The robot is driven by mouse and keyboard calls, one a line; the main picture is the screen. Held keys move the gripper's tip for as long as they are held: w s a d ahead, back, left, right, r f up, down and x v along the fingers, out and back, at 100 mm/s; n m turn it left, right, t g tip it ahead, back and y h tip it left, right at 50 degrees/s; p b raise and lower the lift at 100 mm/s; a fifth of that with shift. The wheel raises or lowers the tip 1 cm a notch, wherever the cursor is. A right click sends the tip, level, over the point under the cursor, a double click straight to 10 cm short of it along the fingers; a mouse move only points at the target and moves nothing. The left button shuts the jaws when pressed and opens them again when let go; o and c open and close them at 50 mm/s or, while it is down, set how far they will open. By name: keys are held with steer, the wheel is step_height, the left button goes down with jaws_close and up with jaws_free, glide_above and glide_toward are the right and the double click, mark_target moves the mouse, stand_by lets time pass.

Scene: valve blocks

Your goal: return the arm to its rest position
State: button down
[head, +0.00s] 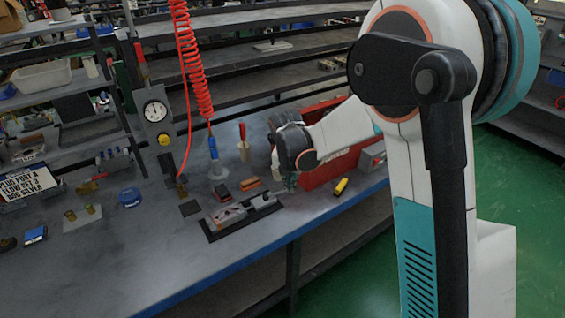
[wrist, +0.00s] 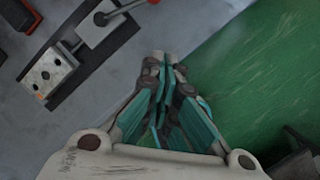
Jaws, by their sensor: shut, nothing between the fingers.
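My arm reaches out over the right end of the workbench (head: 150,255) in the head view.
A yellow-and-black tool (head: 341,187) lies near the bench's front edge. A red coiled hose (head: 192,60) hangs above a blue nozzle. A gauge (head: 155,111) stands on a post at the left. Green floor (head: 520,180) is open at the right.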

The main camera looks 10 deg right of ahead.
steer(key=s+d+r+m+t, duration=0.2)
steer(key=s+d+r+m, duration=0.2)
steer(key=s+r+m, duration=0.95)
steer(key=s+d+m+t, duration=0.1)
steer(key=s+m, duration=0.7)
steer(key=s+d+r+m+t+y+b, duration=0.1)
steer(key=s+m, duration=0.8)
steer(key=shift+r+t, duration=0.3)
steer(key=shift+t, duration=0.1)
